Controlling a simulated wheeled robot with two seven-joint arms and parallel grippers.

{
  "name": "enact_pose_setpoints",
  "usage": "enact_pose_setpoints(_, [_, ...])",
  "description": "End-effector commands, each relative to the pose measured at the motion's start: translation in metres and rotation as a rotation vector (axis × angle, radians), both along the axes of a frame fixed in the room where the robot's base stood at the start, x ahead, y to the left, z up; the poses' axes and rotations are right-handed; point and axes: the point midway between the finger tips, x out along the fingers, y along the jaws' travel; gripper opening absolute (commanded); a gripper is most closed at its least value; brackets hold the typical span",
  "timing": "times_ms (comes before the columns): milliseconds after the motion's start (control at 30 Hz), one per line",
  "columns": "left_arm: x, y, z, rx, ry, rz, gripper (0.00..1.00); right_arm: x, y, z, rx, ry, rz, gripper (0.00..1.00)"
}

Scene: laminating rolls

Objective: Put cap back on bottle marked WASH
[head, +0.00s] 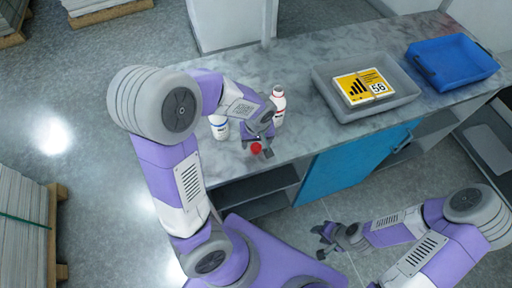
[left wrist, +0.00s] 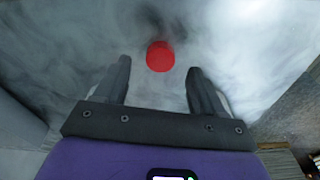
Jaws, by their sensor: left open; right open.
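A red cap (head: 256,148) lies on the marbled counter near its front edge. It also shows in the left wrist view (left wrist: 160,56), ahead of and between my open fingers. My left gripper (head: 259,149) is open and empty, right at the cap. A white bottle with red markings (head: 279,104) stands upright just behind the gripper, partly hidden. A white bottle with a blue label (head: 219,128) stands to its left, partly hidden by my arm. I cannot read WASH on either. My right gripper (head: 327,241) is open and empty, low in front of the counter.
A grey tray (head: 322,86) holding a yellow-and-white box marked 58 (head: 362,87) sits right of the bottles. A blue tray (head: 452,62) is farther right. The counter (head: 300,48) behind the bottles is clear. A blue cabinet door (head: 345,165) lies below the counter's front edge.

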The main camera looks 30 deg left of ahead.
Motion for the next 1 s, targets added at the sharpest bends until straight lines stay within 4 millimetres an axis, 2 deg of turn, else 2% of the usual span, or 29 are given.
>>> enact_pose_setpoints(33, [-0.001, 0.002, -0.011, 0.001, 0.005, 0.0, 0.69, 0.0, 0.0, -0.004, 0.0, 0.0, 0.0, 0.43])
enact_pose_setpoints(200, [0.002, 0.003, -0.03, 0.001, 0.002, -0.001, 0.69, 0.0, 0.0, -0.008, 0.0, 0.0, 0.0, 0.43])
enact_pose_setpoints(600, [0.003, 0.003, -0.031, 0.0, 0.0, -0.001, 0.69, 0.0, 0.0, -0.008, 0.0, 0.0, 0.0, 0.43])
enact_pose_setpoints(1000, [0.003, 0.003, -0.031, 0.0, 0.0, -0.001, 0.11, 0.0, 0.0, -0.008, 0.0, 0.0, 0.0, 0.43])
